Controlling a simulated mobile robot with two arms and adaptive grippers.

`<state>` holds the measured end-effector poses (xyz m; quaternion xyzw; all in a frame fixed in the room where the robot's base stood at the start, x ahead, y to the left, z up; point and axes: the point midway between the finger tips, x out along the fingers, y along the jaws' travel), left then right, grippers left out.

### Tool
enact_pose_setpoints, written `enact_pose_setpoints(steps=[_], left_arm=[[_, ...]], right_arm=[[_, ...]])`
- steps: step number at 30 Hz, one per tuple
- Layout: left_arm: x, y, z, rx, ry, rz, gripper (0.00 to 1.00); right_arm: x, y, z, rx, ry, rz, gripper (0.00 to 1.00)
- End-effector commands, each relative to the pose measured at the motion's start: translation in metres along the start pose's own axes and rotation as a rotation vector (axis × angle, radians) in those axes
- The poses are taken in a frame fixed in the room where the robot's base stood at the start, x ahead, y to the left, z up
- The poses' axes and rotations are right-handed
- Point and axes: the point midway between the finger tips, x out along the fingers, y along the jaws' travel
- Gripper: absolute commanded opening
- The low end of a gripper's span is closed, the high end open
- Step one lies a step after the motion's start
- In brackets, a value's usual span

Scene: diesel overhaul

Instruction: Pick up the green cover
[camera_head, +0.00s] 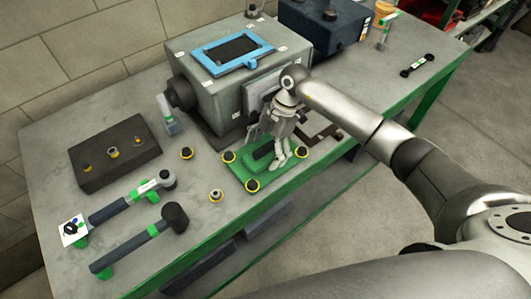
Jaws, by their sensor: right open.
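The green cover (249,176) is a flat plate with a raised middle bar and dark, yellow-ringed knobs at its corners. It lies on the workbench (205,205) near the front edge, in front of the grey engine block. My right gripper (277,163) points down over the right part of the cover and hides some of it. Its fingers are open and near the raised bar; I cannot tell whether they touch it. My left gripper is not in view.
The grey engine block (215,95) with a blue frame (232,52) on top stands behind the cover. A dark block (115,152) and two hammer-like tools (140,240) lie at left. A dark blue box (325,28) stands at the back. A wrench (417,65) lies at right.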

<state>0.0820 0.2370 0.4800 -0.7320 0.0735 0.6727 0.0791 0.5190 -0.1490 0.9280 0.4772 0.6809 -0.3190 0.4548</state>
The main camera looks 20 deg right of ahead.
Motion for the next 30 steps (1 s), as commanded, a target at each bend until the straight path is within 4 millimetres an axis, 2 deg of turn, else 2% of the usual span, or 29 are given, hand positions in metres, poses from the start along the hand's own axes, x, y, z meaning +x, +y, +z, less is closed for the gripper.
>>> enact_pose_setpoints(steps=[4,17,30], left_arm=[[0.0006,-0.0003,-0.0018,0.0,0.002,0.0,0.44],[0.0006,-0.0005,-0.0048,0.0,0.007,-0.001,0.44],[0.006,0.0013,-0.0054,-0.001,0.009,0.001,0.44]], right_arm=[[0.0002,0.0,0.0002,0.0,0.0,0.0,0.86],[-0.0003,0.0,0.0002,0.0,0.0,0.0,0.31],[-0.0084,0.0016,-0.0029,-0.003,0.001,0.005,0.29]])
